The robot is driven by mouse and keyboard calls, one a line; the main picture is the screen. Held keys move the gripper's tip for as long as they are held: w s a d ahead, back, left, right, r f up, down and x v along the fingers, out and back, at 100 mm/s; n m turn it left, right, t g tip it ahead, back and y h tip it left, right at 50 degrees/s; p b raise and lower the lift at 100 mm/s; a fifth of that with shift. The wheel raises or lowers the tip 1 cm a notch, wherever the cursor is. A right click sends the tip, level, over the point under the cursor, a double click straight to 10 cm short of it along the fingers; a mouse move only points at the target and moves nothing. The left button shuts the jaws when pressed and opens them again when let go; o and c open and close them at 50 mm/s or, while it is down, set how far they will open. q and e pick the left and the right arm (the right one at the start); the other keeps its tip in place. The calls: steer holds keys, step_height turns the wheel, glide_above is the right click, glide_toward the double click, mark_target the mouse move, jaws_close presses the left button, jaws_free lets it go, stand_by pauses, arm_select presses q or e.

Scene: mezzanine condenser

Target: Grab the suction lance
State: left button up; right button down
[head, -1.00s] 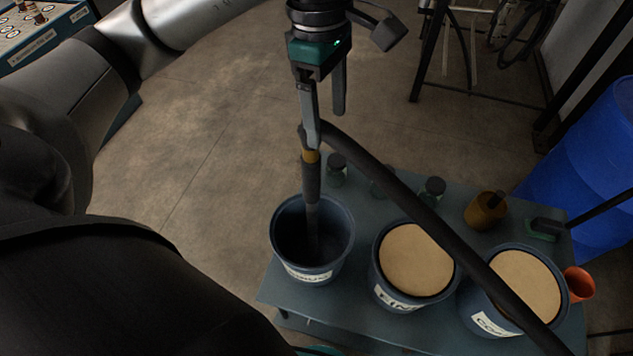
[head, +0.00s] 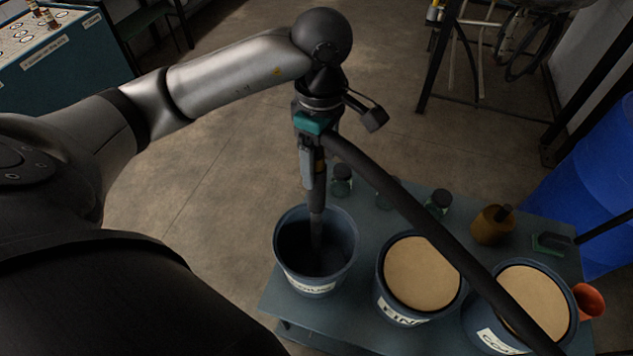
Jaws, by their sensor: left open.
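The suction lance (head: 316,200) is a dark tube standing upright with its lower end inside the left blue bucket (head: 281,250). A thick black hose (head: 400,203) runs from its top down to the lower right. My left gripper (head: 309,180) is over the lance's upper part, pointing down, with one grey finger showing beside the tube. The jaws are open; the other finger is hidden. The lance's top end is hidden behind the gripper body. My right gripper is not in view.
Two buckets with tan contents, the middle one (head: 420,272) and the right one (head: 531,300), share the blue-grey table (head: 350,315). A blue drum (head: 592,190) is at the right.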

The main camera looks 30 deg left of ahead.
mark_target(317, 179)
arm_select(q)
steer(key=f, duration=0.5)
steer(key=shift+s+a+p, duration=0.15)
steer(key=shift+s+p, duration=0.05)
steer(key=shift+p, duration=0.1)
jaws_close()
steer(key=shift+r, duration=0.1)
stand_by(1.0)
